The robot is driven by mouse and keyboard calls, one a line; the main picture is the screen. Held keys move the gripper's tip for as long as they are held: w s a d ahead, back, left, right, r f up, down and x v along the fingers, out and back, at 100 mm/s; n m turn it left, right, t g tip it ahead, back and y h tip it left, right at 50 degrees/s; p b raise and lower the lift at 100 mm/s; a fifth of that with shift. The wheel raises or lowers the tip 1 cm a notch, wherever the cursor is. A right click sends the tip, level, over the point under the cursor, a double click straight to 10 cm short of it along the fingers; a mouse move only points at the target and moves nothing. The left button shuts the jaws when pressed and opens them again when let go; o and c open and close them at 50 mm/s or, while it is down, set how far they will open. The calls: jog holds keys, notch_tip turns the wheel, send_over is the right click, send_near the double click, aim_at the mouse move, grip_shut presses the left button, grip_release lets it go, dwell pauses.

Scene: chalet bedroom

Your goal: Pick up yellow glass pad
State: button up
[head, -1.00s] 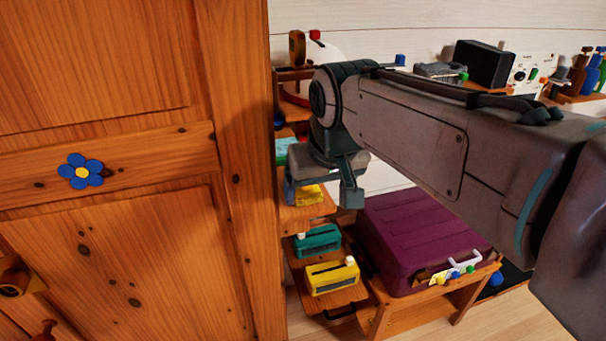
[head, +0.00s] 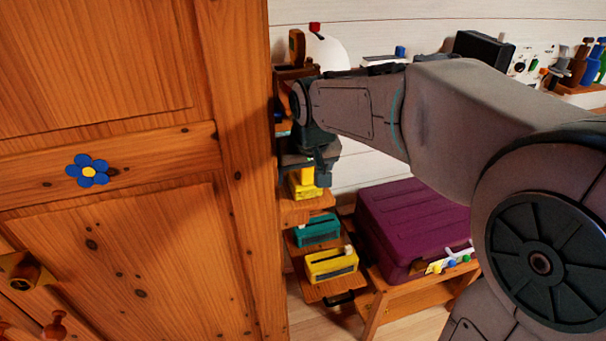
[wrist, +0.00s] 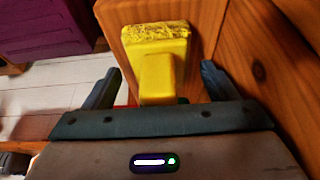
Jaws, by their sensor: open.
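The yellow glass pad (wrist: 157,68) shows in the wrist view as a yellow block with a rough textured far edge and a raised grip. It lies on a small wooden shelf. In the head view the pad (head: 305,187) is on the upper step, partly hidden by my gripper. My gripper (wrist: 155,85) is open, with one finger to each side of the pad's near part and room between. In the head view my gripper (head: 322,172) is right at the pad; I cannot tell whether it touches.
A tall wooden cabinet (head: 120,130) stands close on the left. Below the pad are a teal box (head: 318,231) and a yellow box (head: 331,265) on lower steps. A purple case (head: 415,225) sits on a wooden stand to the right.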

jog(key=shift+f, duration=0.1)
jog(key=shift+c, duration=0.3)
jog(key=c, duration=1)
